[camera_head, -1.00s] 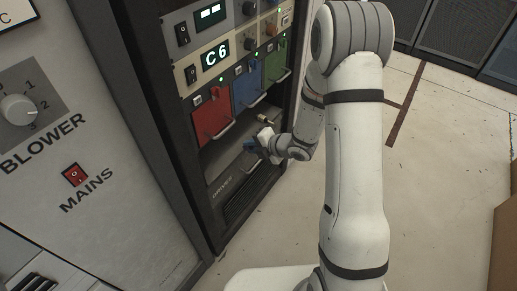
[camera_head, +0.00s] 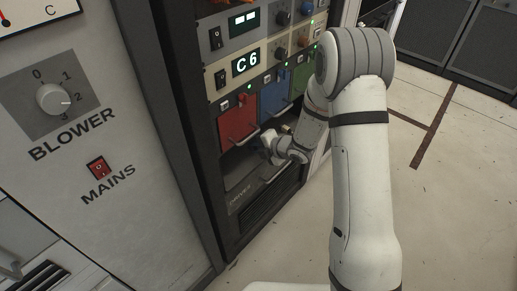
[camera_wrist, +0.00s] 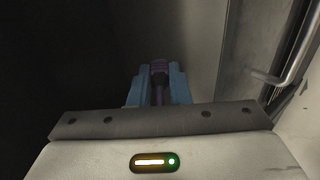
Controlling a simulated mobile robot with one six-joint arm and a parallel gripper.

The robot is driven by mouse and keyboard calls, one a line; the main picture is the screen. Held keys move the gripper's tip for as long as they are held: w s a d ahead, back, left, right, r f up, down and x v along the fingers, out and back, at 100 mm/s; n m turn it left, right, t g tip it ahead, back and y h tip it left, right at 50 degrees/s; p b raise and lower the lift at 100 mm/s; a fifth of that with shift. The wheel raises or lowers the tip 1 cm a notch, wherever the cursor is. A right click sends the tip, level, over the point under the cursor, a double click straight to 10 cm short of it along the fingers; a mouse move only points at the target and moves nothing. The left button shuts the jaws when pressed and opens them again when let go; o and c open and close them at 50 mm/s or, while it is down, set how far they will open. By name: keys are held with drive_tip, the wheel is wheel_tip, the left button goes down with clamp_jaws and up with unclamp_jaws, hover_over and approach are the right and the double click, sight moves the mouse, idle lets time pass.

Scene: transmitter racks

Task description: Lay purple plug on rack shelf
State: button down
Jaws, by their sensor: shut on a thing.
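The purple plug (camera_wrist: 159,72) shows in the wrist view between the two blue fingertips of my gripper (camera_wrist: 158,88). My gripper is shut on it. In the head view my gripper (camera_head: 268,147) is at the open bay below the red and blue panels, and the plug cannot be made out there. The grey rack shelf (camera_head: 236,172) lies in this bay, below and left of my gripper. Whether the plug touches the shelf cannot be told. The left of the wrist view is very dark.
Above the bay are a red panel (camera_head: 238,124), a blue panel (camera_head: 273,100) and a green panel (camera_head: 303,76) with handles. A metal handle (camera_wrist: 290,55) stands at the right of the wrist view. Open floor (camera_head: 430,215) lies right of my arm.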

drive_tip(key=c, duration=1.3)
unclamp_jaws()
drive_tip(key=p+v, duration=0.2)
drive_tip(key=v, duration=0.5)
drive_tip(key=shift+s+d+r, duration=0.15)
drive_tip(key=shift+s+d, duration=0.1)
drive_tip(key=shift+s, duration=0.05)
